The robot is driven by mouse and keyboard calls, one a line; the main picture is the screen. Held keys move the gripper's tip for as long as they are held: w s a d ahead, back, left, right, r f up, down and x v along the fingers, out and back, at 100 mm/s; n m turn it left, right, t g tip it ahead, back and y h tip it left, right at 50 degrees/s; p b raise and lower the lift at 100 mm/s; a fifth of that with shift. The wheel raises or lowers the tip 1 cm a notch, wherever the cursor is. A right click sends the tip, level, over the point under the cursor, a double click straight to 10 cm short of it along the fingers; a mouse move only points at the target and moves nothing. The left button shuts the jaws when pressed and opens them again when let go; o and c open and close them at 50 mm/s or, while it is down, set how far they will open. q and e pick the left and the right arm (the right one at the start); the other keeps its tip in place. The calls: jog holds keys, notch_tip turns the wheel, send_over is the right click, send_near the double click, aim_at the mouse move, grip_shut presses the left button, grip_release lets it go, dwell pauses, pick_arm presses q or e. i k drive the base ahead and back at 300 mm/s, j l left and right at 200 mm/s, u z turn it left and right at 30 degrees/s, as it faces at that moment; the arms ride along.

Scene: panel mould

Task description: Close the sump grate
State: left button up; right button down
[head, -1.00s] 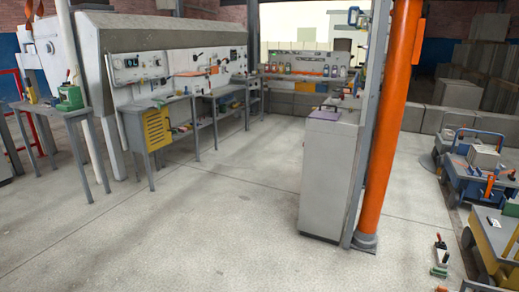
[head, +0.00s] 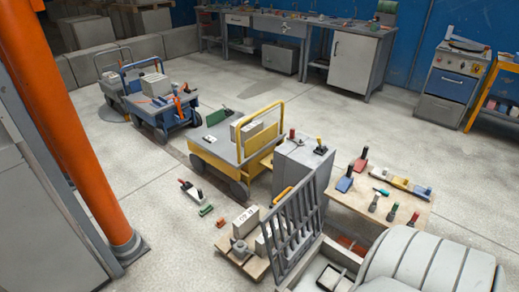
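A dark grey barred grate (head: 296,228), which looks like the sump grate, stands raised and tilted near the bottom middle of the head view. Its lower edge is beside a light grey frame with an open pit (head: 332,276) at the bottom edge. The pit is partly cut off by the picture edge and partly hidden by a large rounded grey body (head: 420,262) to its right. Neither of my grippers shows in the head view.
A grey cabinet (head: 296,165) stands behind the grate. A wooden board with tools (head: 385,222) lies to the right, and a pallet with blocks (head: 243,258) to the left. A yellow cart (head: 225,160) stands farther back.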

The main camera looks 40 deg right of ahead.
aim_at(277, 209)
jog(key=i+z, duration=0.4)
jog(key=i+j+z, duration=0.15)
jog(key=z, duration=0.3)
jog(key=i+j+z, duration=0.25)
jog(key=z, duration=0.15)
jog(key=i+j+z, duration=0.25)
jog(key=z, duration=0.15)
jog(key=i+j+z, duration=0.15)
jog(key=j+z, duration=0.25)
